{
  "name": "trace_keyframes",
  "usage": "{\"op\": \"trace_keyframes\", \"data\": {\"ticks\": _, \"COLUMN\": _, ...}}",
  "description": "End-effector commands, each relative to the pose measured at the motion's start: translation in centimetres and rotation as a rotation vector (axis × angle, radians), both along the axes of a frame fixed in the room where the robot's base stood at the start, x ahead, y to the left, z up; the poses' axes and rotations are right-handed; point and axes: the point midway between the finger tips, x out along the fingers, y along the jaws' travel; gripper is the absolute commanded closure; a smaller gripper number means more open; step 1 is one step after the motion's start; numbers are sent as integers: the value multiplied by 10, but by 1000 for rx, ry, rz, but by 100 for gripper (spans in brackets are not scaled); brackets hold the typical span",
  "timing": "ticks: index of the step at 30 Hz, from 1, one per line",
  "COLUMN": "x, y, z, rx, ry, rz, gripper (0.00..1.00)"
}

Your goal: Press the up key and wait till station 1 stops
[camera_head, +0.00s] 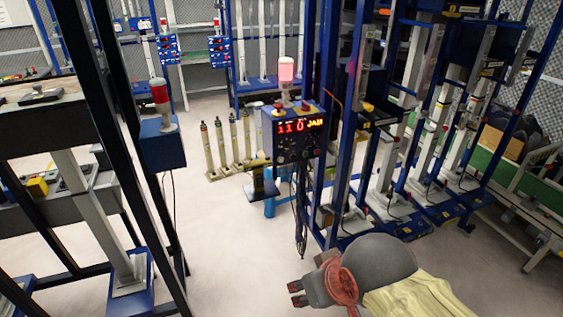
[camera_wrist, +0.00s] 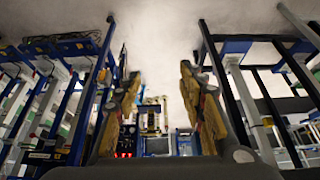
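A dark blue control box (camera_head: 293,148) stands on a post near the middle of the head view. Its lit display (camera_head: 300,126) shows red digits like "11 0" and yellow letters like "JAM". Small dark keys sit below the display; their marks are too small to read, so I cannot tell the up key. Red digits (camera_wrist: 124,155) show beyond the left finger.
Blue-framed racks (camera_head: 400,150) with grey columns stand right of the box. A dark frame with a blue box and red-white beacon (camera_head: 160,92) is at left. Open pale floor (camera_head: 225,235) lies between the frame and the box.

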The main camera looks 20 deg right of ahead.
Motion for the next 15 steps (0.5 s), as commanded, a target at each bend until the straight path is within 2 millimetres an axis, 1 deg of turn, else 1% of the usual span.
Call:
{"op": "trace_keyframes", "data": {"ticks": 2, "x": 0, "y": 0, "z": 0, "rx": 0, "ry": 0, "rz": 0, "gripper": 61}}
{"op": "trace_keyframes", "data": {"ticks": 15, "x": 0, "y": 0, "z": 0, "rx": 0, "ry": 0, "rz": 0, "gripper": 86}}
